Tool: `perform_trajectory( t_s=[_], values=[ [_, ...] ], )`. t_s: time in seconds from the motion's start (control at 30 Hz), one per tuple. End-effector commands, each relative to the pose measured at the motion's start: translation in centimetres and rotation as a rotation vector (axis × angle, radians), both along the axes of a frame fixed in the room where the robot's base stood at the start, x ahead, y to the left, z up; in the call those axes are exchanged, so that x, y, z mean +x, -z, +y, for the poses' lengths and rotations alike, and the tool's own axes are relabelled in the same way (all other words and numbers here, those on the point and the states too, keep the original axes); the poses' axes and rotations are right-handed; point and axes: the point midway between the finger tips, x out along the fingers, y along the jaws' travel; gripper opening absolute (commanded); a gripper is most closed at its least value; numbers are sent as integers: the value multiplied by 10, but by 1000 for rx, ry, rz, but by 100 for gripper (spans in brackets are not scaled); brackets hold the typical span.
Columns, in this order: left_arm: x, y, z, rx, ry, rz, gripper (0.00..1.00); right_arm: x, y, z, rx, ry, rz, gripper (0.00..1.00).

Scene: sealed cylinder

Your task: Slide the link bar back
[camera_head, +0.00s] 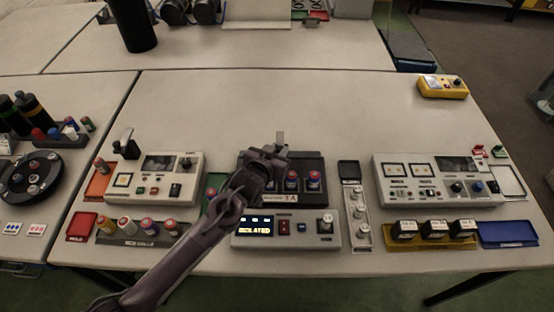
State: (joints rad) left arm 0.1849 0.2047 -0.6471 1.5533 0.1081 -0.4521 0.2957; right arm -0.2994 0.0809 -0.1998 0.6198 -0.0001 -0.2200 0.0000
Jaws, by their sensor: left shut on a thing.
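My left gripper (272,155) reaches over the left part of the dark rack (318,166) in the middle of the table. It is shut on the link bar, which is mostly hidden beneath the fingers and wrist. A small grey upright piece (280,137) shows just behind the fingers; I cannot tell whether it is part of the bar. Blue-and-red capped cylinders (314,181) stand in the rack, right of the gripper. The grey control box (325,229) in front has a lit display (254,227) that appears to read "ISOLATED". My right gripper is out of view.
A white instrument box (155,178) stands left and another (437,181) right. A narrow tray of pale knobs (355,205) stands right of the rack. A yellow tray (430,240) with black-and-white blocks lies front right. The table behind the rack is clear.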

Motion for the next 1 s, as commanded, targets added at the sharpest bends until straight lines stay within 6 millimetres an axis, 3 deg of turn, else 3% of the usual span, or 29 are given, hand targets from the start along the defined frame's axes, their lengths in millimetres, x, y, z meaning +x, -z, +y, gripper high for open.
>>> perform_trajectory(
  t_s=[0.17, 0.2, 0.37, 0.73, 1.0],
  values=[
    [2, -4, 2, -2, -5, -7, 0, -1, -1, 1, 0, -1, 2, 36],
    [2, -4, 2, -2, -5, -7, 22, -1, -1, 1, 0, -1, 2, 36],
    [2, -4, 2, -1, -5, -6, 42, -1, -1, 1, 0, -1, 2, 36],
    [-4, -3, 4, 0, -3, -4, 42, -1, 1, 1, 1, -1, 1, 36],
    [-38, -17, 18, 0, -3, -4, 42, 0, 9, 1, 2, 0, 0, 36]
  ],
)
